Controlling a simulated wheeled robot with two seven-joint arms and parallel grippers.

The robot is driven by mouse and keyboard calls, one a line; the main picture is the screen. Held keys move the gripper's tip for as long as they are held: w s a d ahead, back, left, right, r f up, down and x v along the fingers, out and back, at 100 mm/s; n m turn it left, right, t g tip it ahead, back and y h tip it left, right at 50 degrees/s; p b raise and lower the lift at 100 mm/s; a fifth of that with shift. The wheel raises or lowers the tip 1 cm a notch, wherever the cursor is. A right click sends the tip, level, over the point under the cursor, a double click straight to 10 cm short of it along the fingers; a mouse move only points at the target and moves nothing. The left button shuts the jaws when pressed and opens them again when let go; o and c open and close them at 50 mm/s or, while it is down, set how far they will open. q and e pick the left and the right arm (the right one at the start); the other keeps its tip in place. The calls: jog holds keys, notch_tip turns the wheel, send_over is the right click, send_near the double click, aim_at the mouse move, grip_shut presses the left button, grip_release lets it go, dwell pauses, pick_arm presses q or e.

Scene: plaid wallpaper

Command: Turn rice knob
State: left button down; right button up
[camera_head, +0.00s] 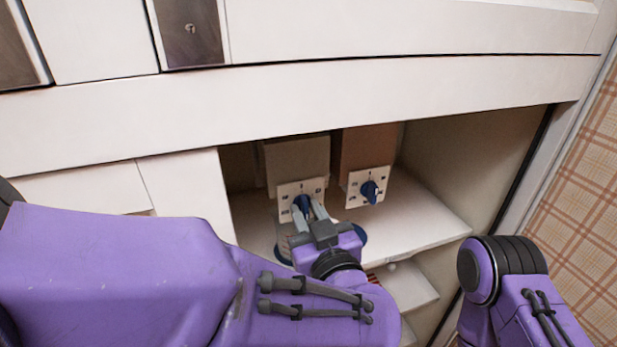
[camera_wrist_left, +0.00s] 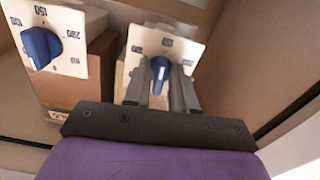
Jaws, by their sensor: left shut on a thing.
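Two dispensers stand side by side in an open cabinet bay, each with a white numbered dial plate and a blue knob. My left gripper (camera_head: 312,214) has its fingers on either side of the blue knob (camera_head: 303,202) of the pale dispenser (camera_head: 297,160) and is shut on it. The wrist view shows this knob (camera_wrist_left: 160,68) between the fingertips (camera_wrist_left: 161,78). The other blue knob (camera_head: 370,191), on the brown dispenser (camera_head: 368,150), is untouched; it also shows in the wrist view (camera_wrist_left: 41,47). Which one is rice I cannot tell. My right gripper is out of view.
The cabinet shelf (camera_head: 425,222) is bare to the right of the dispensers. A blue rounded edge (camera_head: 360,235) shows partly behind my left gripper. A lower shelf (camera_head: 410,290) lies below. The cabinet's upper board (camera_head: 330,98) overhangs the bay.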

pick_arm(q)
jog(key=shift+f, duration=0.15)
jog(key=c, duration=1.2)
grip_release()
jog(key=shift+s, duration=0.1)
jog(key=shift+s+d, duration=0.15)
jog(key=shift+s, duration=0.2)
jog(key=b+v, duration=0.2)
jog(key=v, duration=0.7)
jog(key=shift+s+b, duration=0.3)
